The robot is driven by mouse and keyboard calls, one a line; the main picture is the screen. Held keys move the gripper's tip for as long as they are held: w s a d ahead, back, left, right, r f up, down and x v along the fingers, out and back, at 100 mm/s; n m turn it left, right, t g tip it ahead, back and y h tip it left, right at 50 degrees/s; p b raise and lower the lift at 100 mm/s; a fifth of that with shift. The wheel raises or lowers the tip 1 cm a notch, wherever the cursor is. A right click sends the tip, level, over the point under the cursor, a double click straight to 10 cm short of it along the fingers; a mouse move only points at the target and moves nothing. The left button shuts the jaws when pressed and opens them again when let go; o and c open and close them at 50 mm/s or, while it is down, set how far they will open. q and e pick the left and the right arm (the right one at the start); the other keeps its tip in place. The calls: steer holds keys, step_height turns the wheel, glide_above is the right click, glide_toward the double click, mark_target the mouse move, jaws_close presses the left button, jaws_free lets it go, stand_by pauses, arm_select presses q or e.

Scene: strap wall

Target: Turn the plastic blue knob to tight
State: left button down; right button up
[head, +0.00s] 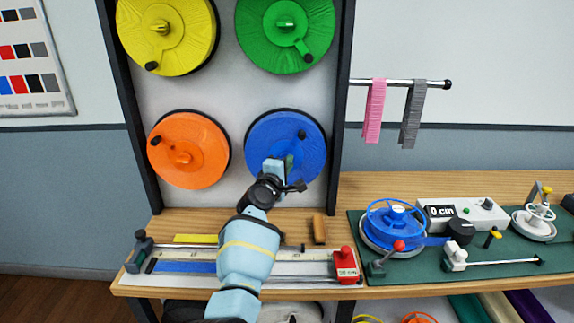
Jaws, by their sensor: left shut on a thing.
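A blue disc (312,150) hangs at the lower right of the framed wall panel, with a small black handle (301,134) at its upper right. The blue knob at the disc's middle is mostly hidden by my left gripper (279,167). My left gripper reaches up from below, against the front of the disc, and is shut on the knob. The fingertips are small here, and the exact hold is hard to see. No tight mark can be made out. My right gripper is not in view.
Yellow (185,50), green (265,35) and orange (205,150) discs share the panel. Below, the wooden bench (370,190) holds a measuring board (190,253) with a red block (345,265), and a green mat (405,268) with a blue reel (388,213). Pink and grey straps hang at right.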

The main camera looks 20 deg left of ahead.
arm_select(q)
steer(key=shift+m, duration=0.3)
steer(key=c, duration=1.5)
jaws_free()
